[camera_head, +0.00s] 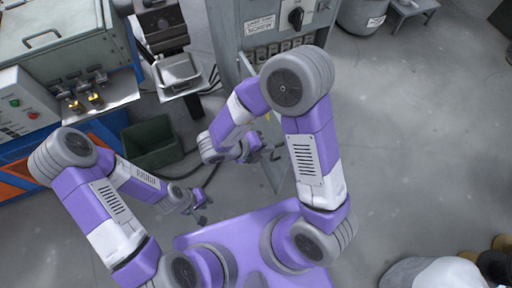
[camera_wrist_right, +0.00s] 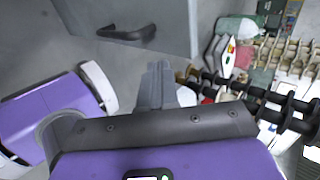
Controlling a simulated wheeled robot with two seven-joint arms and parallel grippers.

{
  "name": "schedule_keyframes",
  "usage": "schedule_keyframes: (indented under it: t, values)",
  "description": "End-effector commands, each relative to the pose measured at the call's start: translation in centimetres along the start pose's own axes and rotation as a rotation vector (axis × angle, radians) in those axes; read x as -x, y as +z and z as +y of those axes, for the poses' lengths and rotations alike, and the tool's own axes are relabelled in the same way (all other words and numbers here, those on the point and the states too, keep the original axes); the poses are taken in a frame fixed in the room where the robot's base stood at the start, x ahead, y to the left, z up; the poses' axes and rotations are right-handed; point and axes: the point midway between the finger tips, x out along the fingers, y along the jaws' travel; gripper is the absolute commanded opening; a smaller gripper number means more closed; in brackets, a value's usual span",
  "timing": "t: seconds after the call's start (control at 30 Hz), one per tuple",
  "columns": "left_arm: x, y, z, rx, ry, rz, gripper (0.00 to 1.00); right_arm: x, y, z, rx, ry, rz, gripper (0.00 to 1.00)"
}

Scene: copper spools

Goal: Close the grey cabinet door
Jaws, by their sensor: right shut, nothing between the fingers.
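The grey cabinet (camera_head: 270,15) stands at the top middle of the head view. Its door (camera_head: 275,172) stands open toward me, seen almost edge-on and partly hidden by my right arm. In the right wrist view the door (camera_wrist_right: 178,22) is a grey panel with a black handle (camera_wrist_right: 128,33), and the cabinet's inside shows to its right. My right gripper (camera_wrist_right: 157,72) is shut and empty, its fingertips just below the door's lower edge in that picture; contact is unclear. My left gripper (camera_head: 204,208) hangs at the lower left, away from the door; its finger gap is too small to judge.
Inside the cabinet are black ribbed insulators (camera_wrist_right: 262,95) and wiring. A dark green bin (camera_head: 152,145) and a workbench (camera_head: 60,40) stand at the left. A dark cable lies on the floor. The floor (camera_head: 420,140) to the right is mostly clear.

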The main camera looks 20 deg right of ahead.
Motion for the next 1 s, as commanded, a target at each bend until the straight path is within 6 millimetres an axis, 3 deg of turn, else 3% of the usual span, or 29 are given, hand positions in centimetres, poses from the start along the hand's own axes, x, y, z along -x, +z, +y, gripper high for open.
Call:
schedule_keyframes:
  t: [0.1,0.3,1.0]
  values:
    - [-1.1,0.0,-0.4,0.000,0.000,0.000,0.23,-2.6,0.0,0.0,-0.001,0.000,0.002,0.00]
    - [-1.4,-0.1,-0.5,0.000,0.000,0.000,0.23,-4.3,0.1,-2.1,-0.003,0.001,-0.001,0.00]
    - [-1.4,-0.1,-0.5,0.000,0.000,0.000,0.23,-5.3,0.8,-3.2,0.026,0.000,-0.029,0.00]
